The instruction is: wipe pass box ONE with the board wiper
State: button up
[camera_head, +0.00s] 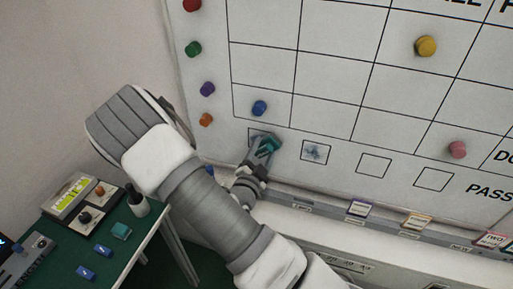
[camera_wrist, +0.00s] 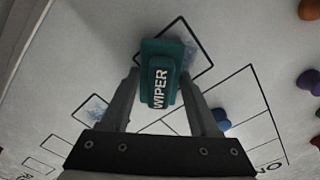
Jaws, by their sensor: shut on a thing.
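The green board wiper (camera_wrist: 158,75), lettered WIPER, is held between the fingers of my gripper (camera_wrist: 162,92). In the head view my gripper (camera_head: 262,150) holds the wiper (camera_head: 270,143) at the leftmost outlined box (camera_head: 251,131) of the bottom row on the whiteboard. The wiper covers part of this box, which also shows in the wrist view (camera_wrist: 209,61); blue smudge marks show there beside the wiper. I cannot tell whether the wiper touches the board. The second box (camera_head: 315,152) has a blue smudge. The other two boxes (camera_head: 373,165) look clean. No box numbers are readable.
A blue magnet (camera_head: 259,108) sits just above the leftmost box. Several coloured magnets line the board's left edge, including an orange one (camera_head: 206,120). A ledge (camera_head: 300,206) with small labelled items runs below the board. A green table (camera_head: 137,230) with small objects stands at lower left.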

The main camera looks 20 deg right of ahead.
aim_at(249, 138)
jog(key=shift+s+d, duration=0.4)
jog(key=shift+d, duration=0.25)
jog(key=shift+r+p, duration=0.1)
jog(key=shift+p, duration=0.2)
jog(key=shift+p, duration=0.4)
jog(key=shift+w+a+p, duration=0.45)
jog(key=shift+w+a, duration=0.3)
jog(key=shift+a, duration=0.3)
jog(key=shift+w+a+p, duration=0.5)
jog(key=shift+w+a, duration=0.2)
jog(key=shift+a, duration=0.3)
jog(key=shift+w+a+p, duration=0.45)
jog(key=shift+w+a, duration=0.3)
jog(key=shift+a, duration=0.3)
jog(key=shift+r+p, duration=0.3)
jog(key=shift+p, duration=0.3)
jog(key=shift+s+d+p, duration=0.3)
jog(key=shift+s+d, duration=0.25)
jog(key=shift+d, duration=0.3)
jog(key=shift+s+d+p, duration=0.3)
jog(key=shift+s+d, duration=0.25)
jog(key=shift+d, duration=0.25)
jog(key=shift+s+d+p, duration=0.35)
jog(key=shift+s+d, duration=0.25)
jog(key=shift+d, duration=0.15)
jog(key=shift+s+d+p, duration=0.35)
jog(key=shift+s+d, duration=0.2)
jog(key=shift+d, duration=0.2)
